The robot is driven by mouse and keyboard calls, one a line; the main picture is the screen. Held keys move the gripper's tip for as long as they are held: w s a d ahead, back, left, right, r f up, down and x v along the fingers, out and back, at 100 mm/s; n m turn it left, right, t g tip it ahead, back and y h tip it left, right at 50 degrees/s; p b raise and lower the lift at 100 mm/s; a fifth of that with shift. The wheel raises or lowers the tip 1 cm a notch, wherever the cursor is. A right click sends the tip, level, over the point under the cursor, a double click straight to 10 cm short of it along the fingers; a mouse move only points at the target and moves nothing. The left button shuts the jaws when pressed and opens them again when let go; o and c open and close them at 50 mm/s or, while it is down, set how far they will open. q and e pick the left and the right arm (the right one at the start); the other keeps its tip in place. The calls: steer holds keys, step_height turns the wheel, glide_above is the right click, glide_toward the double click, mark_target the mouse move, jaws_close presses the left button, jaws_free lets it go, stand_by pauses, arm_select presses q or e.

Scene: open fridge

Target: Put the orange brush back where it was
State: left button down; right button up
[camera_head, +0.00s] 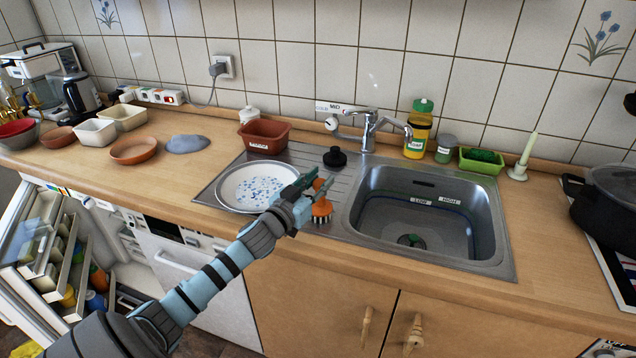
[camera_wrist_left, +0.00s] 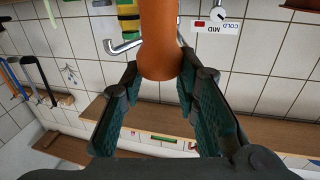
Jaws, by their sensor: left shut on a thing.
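The orange brush (camera_head: 321,209) has an orange body with dark bristles pointing down. It is held upright in the head view, over the front edge of the drainboard (camera_head: 335,178), between the plate and the sink basin. My left gripper (camera_head: 308,186) is shut on it. In the left wrist view the brush's orange handle (camera_wrist_left: 158,42) sticks out beyond the two green-padded fingers (camera_wrist_left: 160,88). I cannot tell whether the bristles touch the drainboard. My right gripper is not in view.
A speckled white plate (camera_head: 238,188) lies left of the brush. A black stopper (camera_head: 335,157) sits behind it. The sink basin (camera_head: 420,219) is to the right, with a faucet (camera_head: 370,130) behind. A soap bottle (camera_head: 418,137) and a green sponge tray (camera_head: 481,160) stand at the back right.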

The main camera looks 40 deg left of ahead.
arm_select(q)
steer(key=c, duration=1.2)
jaws_free()
steer(key=shift+c, duration=0.2)
steer(key=shift+s, duration=0.1)
steer(key=shift+s+f, duration=0.1)
steer(key=shift+s, duration=0.25)
steer(key=s+b, duration=0.2)
steer(key=s, duration=0.1)
steer(key=s+b, duration=0.1)
steer(key=shift+s+d+f, duration=0.25)
steer(key=shift+s, duration=0.15)
steer(key=s+p, duration=0.2)
steer(key=s, duration=0.4)
steer(key=shift+s+d+r, duration=0.15)
steer(key=shift+d+r, duration=0.2)
